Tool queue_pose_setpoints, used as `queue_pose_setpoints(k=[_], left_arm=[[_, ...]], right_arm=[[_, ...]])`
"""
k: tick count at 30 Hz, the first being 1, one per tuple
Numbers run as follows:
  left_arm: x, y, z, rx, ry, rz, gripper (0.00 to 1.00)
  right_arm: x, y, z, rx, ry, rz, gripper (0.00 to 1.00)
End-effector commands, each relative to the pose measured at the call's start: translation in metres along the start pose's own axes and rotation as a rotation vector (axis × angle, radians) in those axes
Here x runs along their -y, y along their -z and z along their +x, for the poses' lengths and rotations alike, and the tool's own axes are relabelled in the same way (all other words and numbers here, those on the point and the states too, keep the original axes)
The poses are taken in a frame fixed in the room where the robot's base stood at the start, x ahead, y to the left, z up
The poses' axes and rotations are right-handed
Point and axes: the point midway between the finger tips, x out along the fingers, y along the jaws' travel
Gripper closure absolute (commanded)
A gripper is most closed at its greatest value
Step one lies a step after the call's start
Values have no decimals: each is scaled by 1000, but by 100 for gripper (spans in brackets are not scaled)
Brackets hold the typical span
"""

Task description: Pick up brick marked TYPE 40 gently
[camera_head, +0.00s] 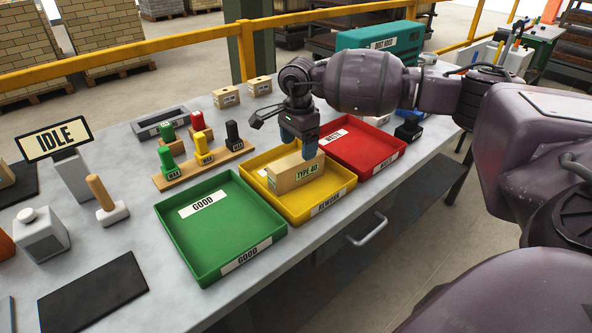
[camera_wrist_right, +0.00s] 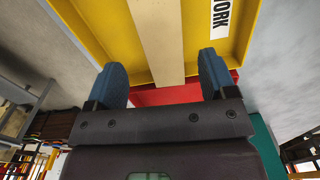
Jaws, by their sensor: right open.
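The tan brick marked TYPE 40 (camera_head: 296,177) lies in the yellow REWORK tray (camera_head: 335,190). My right gripper (camera_head: 299,150) is above the brick with its blue fingers apart, one on the far side and one on the near side of it. In the right wrist view the brick (camera_wrist_right: 160,40) runs up the middle, between the lines of the two open fingers (camera_wrist_right: 164,78). Gaps show between brick and fingers there, so nothing is gripped. The left gripper is not in view.
The green GOOD tray (camera_head: 215,245) stands left of the yellow tray and the red tray (camera_head: 375,148) right of it. Coloured stamps (camera_head: 203,147) stand on a wooden rack behind. Two more bricks (camera_head: 226,97) lie at the back. An IDLE sign (camera_head: 55,139) stands at left.

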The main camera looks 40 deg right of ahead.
Motion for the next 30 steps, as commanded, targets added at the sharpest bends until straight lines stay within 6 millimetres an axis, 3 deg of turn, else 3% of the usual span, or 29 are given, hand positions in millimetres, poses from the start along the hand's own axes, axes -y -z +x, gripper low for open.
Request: queue_pose_setpoints(k=[3,11,19,28,30], left_arm=[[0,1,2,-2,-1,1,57],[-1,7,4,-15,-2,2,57],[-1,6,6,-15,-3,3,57],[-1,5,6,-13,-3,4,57],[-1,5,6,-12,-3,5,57]], right_arm=[[0,-1,18,2,-3,1,22],[1,-1,33,2,0,2,22],[2,-4,69,3,-2,2,22],[3,-3,74,2,2,1,22],[3,-3,74,2,2,2,33]])
